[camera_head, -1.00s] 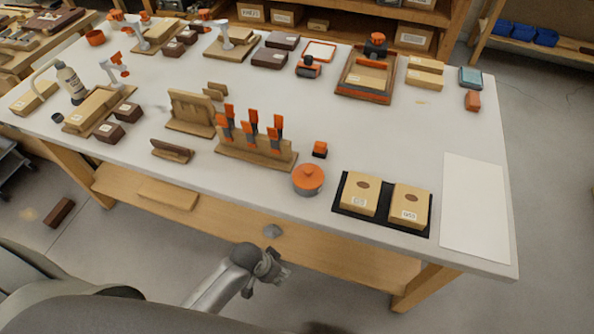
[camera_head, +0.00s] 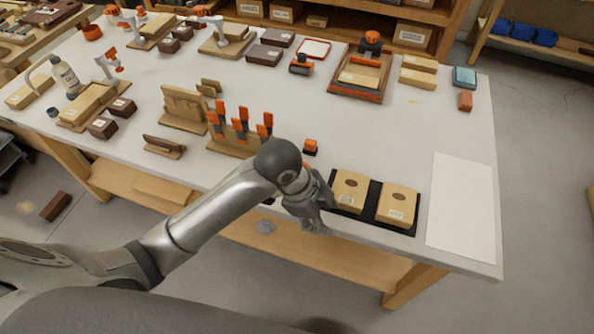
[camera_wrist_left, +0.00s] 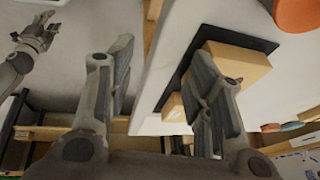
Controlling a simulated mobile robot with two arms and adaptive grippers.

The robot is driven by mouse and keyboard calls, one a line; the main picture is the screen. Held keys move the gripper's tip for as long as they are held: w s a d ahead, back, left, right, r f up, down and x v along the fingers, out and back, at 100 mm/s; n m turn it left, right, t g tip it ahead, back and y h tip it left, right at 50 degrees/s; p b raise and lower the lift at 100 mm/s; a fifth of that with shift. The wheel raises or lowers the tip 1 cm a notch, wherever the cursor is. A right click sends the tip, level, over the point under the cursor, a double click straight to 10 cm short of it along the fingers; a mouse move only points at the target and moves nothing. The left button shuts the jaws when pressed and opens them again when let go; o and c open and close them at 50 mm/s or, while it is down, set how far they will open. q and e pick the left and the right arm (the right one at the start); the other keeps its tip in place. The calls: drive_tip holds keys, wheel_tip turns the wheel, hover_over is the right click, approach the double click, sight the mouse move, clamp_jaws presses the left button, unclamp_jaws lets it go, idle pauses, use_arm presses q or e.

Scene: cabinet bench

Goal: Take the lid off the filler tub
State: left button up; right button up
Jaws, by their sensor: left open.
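The filler tub was grey with a round orange lid near the table's front edge. In the head view now my left wrist covers nearly all of it. An orange round part, which looks like its lid (camera_wrist_left: 298,12), shows cut off at the top right of the left wrist view. My left gripper (camera_head: 318,212) is at the table's front edge, between the tub's place and the black tray. It is open and empty, its two fingers (camera_wrist_left: 160,75) wide apart. My right gripper (camera_wrist_left: 40,35) shows small at the left of the wrist view; its jaws are unclear.
A black tray (camera_head: 369,214) with two tan blocks (camera_head: 351,191) lies just right of my left gripper. A wooden rack (camera_head: 232,146) of orange-handled tools stands behind my arm. A small orange-and-black item (camera_head: 310,147) is close by. A white sheet (camera_head: 461,210) lies at right.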

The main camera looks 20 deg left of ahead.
use_arm(q)
drive_tip(key=w+a+r+m+g+y, duration=0.2)
drive_tip(key=w+a+r+m+y, duration=0.2)
drive_tip(key=w+a+r+m, duration=0.6)
drive_tip(key=f, duration=0.4)
drive_tip(key=shift+d, duration=0.3)
drive_tip(key=shift+w+d+f+p, duration=0.1)
drive_tip(key=shift+w+f+p, duration=0.1)
drive_tip(key=shift+f, duration=0.75)
drive_tip(key=shift+w+f+p, duration=0.1)
drive_tip(key=shift+f+p, duration=0.15)
drive_tip(key=shift+f, duration=0.7)
drive_tip(key=shift+w+d+f+p, duration=0.1)
drive_tip(key=shift+f+p, duration=0.1)
drive_tip(key=shift+f, duration=0.75)
drive_tip(key=c, duration=0.9)
